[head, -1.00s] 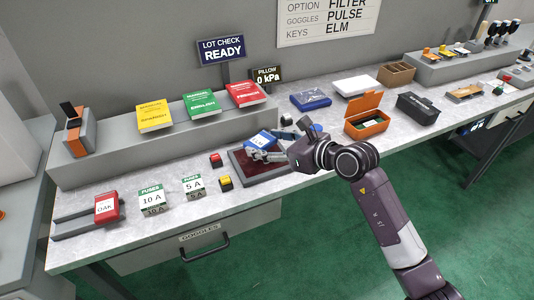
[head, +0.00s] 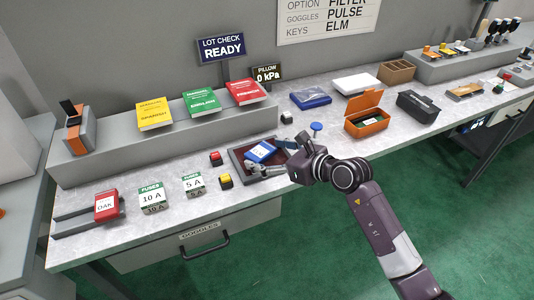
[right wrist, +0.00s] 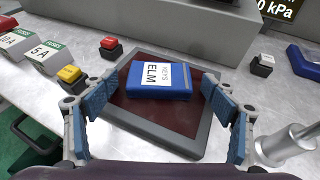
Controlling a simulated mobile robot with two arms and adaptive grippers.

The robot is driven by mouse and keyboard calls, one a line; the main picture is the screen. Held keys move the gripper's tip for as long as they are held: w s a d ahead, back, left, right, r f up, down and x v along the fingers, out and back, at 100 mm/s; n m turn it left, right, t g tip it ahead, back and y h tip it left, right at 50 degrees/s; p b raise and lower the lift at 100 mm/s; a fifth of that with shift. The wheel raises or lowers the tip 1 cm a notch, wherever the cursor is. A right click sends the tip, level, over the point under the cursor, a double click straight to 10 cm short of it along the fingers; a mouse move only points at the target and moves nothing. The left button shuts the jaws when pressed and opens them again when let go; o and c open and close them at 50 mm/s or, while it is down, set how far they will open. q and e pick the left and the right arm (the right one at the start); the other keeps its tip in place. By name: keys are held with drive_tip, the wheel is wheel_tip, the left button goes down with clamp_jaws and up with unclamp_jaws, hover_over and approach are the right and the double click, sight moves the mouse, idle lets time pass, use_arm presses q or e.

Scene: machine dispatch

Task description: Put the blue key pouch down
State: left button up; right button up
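The blue key pouch (head: 260,151) lies flat on the dark red pad of a grey-rimmed tray (head: 233,160) on the bench. In the right wrist view the pouch (right wrist: 172,88) shows a white label reading "KEYS ELM", and the tray rim (right wrist: 190,152) runs around it. My right gripper (right wrist: 160,88) is open, with its blue-padded fingers spread on either side of the pouch. A gap shows between each finger and the pouch. In the head view my right gripper (head: 266,157) is at the tray's right part. My left gripper is not in view.
Red (head: 216,158) and yellow (head: 225,181) buttons stand left of the tray. A white-topped button (head: 287,118) and a blue round-topped post (head: 316,128) stand behind and right. An orange open box (head: 369,120) is farther right. A grey ledge with manuals runs behind.

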drive_tip(key=shift+r, duration=0.3)
drive_tip(key=shift+s+d, duration=0.2)
drive_tip(key=shift+d, duration=0.05)
drive_tip(key=b+v, duration=0.1)
drive_tip(key=v, duration=1)
drive_tip(key=shift+s+r, duration=0.15)
drive_tip(key=shift+r, duration=0.05)
